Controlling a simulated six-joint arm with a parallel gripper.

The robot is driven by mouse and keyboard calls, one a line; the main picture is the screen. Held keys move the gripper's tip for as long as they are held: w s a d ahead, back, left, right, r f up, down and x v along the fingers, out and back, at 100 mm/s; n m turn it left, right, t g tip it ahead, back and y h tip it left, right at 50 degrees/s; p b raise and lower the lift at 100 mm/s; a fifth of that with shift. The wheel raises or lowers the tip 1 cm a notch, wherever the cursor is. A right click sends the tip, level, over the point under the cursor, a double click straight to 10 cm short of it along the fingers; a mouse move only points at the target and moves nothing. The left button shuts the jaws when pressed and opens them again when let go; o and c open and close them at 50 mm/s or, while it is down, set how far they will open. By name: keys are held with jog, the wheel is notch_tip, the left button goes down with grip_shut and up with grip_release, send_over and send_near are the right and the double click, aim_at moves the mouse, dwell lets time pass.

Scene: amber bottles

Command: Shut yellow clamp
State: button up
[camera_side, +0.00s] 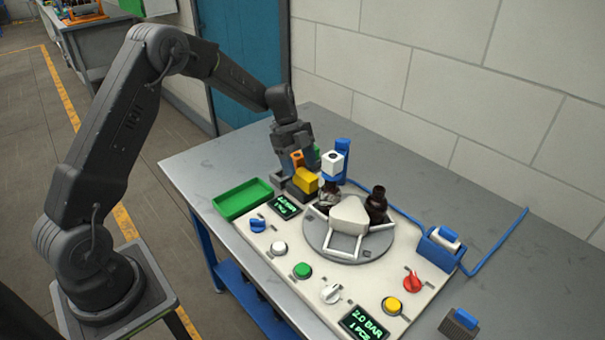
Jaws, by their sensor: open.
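A yellow block (306,180), which looks like part of the yellow clamp, sits at the far left corner of the white control panel. Whether the clamp stands open or shut cannot be made out. My gripper (297,166) is open, pointing down just above and behind the yellow block. An orange piece (297,158) and a green piece (316,152) show close by, partly hidden by my gripper. Contact between my gripper and the yellow block cannot be told. Dark amber bottles (377,203) stand on the grey round turntable (323,243).
A blue post with a white block (332,163) stands close right of my gripper. A green tray (243,199) lies left of the panel. Knobs, buttons and displays line the panel (318,298). A blue-and-white device (441,247) stands at right. The table's rear left is clear.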

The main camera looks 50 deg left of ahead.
aim_at(302, 172)
jog(key=shift+x, duration=1.65)
